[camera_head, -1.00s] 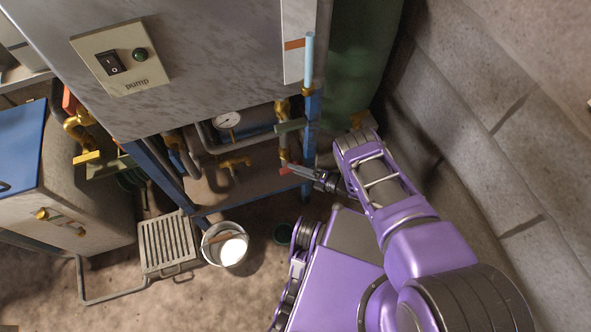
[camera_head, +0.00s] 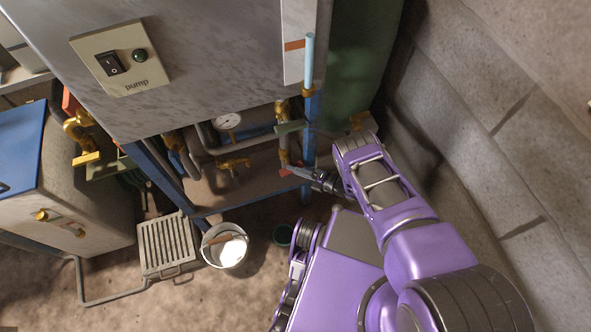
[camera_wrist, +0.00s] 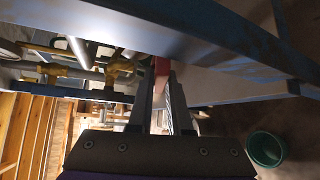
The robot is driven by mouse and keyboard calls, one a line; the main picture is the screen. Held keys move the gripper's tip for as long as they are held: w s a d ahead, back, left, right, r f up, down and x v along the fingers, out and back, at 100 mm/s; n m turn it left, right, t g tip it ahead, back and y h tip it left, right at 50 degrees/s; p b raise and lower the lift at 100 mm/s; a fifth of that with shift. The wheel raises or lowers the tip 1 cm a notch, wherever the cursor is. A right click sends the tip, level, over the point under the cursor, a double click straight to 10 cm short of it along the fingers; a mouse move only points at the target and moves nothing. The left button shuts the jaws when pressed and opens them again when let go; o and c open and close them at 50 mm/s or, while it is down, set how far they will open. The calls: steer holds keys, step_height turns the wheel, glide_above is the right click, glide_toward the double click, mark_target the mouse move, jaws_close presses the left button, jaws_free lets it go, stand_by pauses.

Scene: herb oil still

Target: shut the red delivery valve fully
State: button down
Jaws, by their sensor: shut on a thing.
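The red delivery valve handle (camera_head: 284,172) is low at the right front of the machine, beside the blue frame leg, below a brass fitting on an upright pipe. My gripper (camera_head: 292,170) reaches it from the right. In the wrist view the red handle (camera_wrist: 162,66) sits between the tips of my two fingers (camera_wrist: 160,82), which are closed on it. Much of the handle is hidden by the fingers and the frame. The valve body cannot be made out clearly, and I cannot tell how far the valve is turned.
A blue frame leg (camera_head: 310,135) stands close to my gripper. A pressure gauge (camera_head: 228,121) and a brass tap (camera_head: 234,163) are to the left. A white bucket (camera_head: 224,246) and a grate (camera_head: 167,246) are on the floor. A green bowl (camera_wrist: 266,148) lies at right.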

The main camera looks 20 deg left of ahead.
steer(key=shift+m+y, duration=0.4)
steer(key=shift+y, duration=0.1)
steer(key=c, duration=0.8)
jaws_free()
steer(key=shift+c, duration=0.2)
steer(key=shift+d, duration=0.1)
steer(key=s+d+r+p, duration=0.1)
steer(key=d+r, duration=0.1)
steer(key=d, duration=1.5)
steer(key=shift+s+r+p, duration=0.2)
steer(key=shift+s+p, duration=0.15)
